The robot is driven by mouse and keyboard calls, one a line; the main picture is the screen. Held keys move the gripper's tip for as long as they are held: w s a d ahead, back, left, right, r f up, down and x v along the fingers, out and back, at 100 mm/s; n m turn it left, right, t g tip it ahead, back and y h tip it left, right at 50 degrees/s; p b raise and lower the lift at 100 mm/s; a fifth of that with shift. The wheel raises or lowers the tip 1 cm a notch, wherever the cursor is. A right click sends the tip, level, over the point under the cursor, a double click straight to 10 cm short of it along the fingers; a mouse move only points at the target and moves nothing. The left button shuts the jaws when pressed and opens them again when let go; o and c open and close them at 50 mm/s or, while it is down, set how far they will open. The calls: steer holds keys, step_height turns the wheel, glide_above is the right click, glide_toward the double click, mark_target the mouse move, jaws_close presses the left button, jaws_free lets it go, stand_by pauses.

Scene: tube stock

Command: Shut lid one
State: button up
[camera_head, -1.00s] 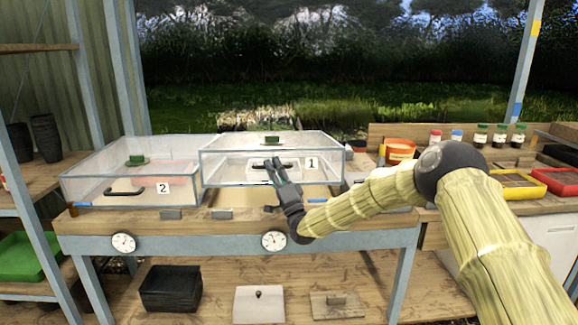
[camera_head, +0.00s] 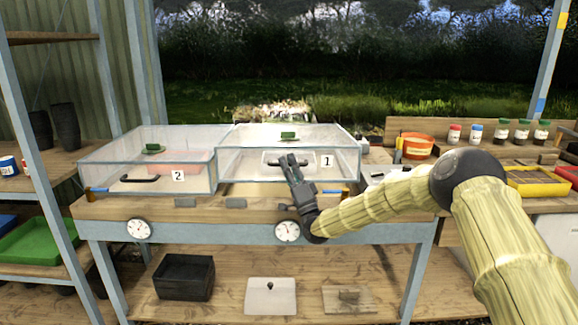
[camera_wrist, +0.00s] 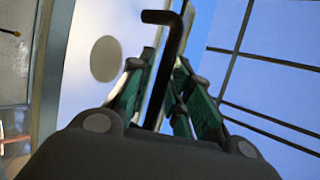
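Lid one (camera_head: 232,165) is the clear box-shaped cover with the white label "1", right of the similar lid two (camera_head: 92,176). Its front edge stands a little above the wooden bed, higher than that of lid two. A dark handle (camera_head: 273,163) is on its front and also shows in the wrist view (camera_wrist: 172,55). My gripper (camera_head: 287,160) is at this handle. In the wrist view the handle runs between my green-padded fingers (camera_wrist: 161,75), which are close on both sides and look shut on it. The exact contact is partly hidden.
A wooden bench (camera_head: 190,213) with two dials on its front carries both lids. Lid two's handle (camera_head: 139,179) is at the left. An orange pot (camera_head: 418,147), several jars and yellow and red trays stand on the right. A black crate (camera_head: 184,278) is on the shelf below.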

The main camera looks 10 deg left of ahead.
steer(key=shift+d, duration=0.1)
steer(key=v, duration=1.2)
steer(key=shift+c, duration=0.3)
